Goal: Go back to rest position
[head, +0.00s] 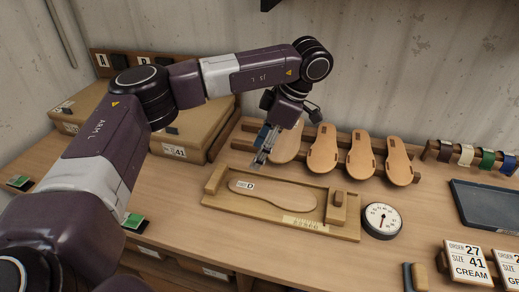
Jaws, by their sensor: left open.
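My left arm comes in from the left and bends down from its wrist near the middle of the head view. My left gripper (262,157) is open and points down, with nothing seen between its fingers. It hangs above the back edge of the wooden jig (232,214), in front of the leftmost sole (286,145) on the rack, which it partly hides. A tan sole marked D (285,194) lies flat in the jig. My right gripper is not in view.
Several tan soles (362,156) lean on the back rack. A round dial (382,221) stands right of the jig. A blue-grey tray (487,208), strap rolls (466,155) and order cards (468,266) are at the right. Cardboard boxes (190,130) stand behind my arm.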

